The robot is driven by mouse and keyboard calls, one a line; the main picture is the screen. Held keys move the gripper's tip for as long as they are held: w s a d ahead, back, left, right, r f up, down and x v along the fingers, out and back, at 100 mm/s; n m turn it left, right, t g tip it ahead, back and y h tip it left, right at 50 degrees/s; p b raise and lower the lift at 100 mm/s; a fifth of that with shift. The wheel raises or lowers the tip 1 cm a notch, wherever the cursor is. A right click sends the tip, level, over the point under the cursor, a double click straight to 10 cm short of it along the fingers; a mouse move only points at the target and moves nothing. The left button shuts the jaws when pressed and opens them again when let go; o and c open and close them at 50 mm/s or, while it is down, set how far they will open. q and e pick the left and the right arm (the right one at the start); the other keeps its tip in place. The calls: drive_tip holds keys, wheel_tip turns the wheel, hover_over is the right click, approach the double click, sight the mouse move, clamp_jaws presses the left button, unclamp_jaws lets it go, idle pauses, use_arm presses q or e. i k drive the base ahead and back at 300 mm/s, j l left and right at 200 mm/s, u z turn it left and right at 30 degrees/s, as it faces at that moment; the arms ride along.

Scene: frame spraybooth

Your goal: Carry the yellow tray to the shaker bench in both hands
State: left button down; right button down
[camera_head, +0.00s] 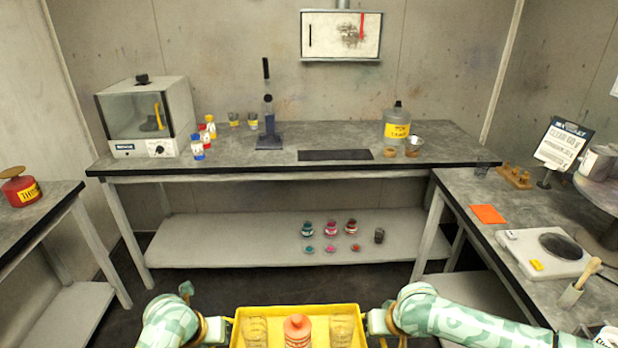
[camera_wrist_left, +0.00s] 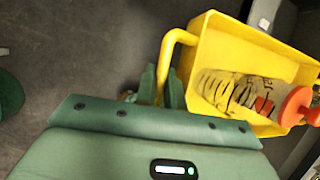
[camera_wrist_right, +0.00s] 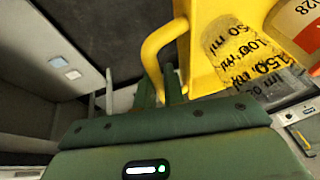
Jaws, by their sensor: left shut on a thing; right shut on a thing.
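The yellow tray (camera_head: 276,327) is at the bottom middle of the head view, in front of me and apart from the benches. It holds an orange-capped bottle (camera_head: 297,328) between two clear marked cups (camera_head: 257,330) (camera_head: 342,330). My left gripper (camera_wrist_left: 163,85) is shut on the tray's left handle (camera_wrist_left: 168,50). My right gripper (camera_wrist_right: 160,85) is shut on the right handle (camera_wrist_right: 152,48). The back bench (camera_head: 230,165) carries a boxy machine (camera_head: 150,115) with a clear window and a dial, perhaps the shaker. The tray's near end is cut off in the head view.
Side benches (camera_head: 30,225) (camera_head: 470,200) flank the open floor; the right one holds a scale (camera_head: 545,252).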

sight(330, 141)
drive_tip(key=i+l, duration=1.3)
drive_tip(key=i, duration=0.15)
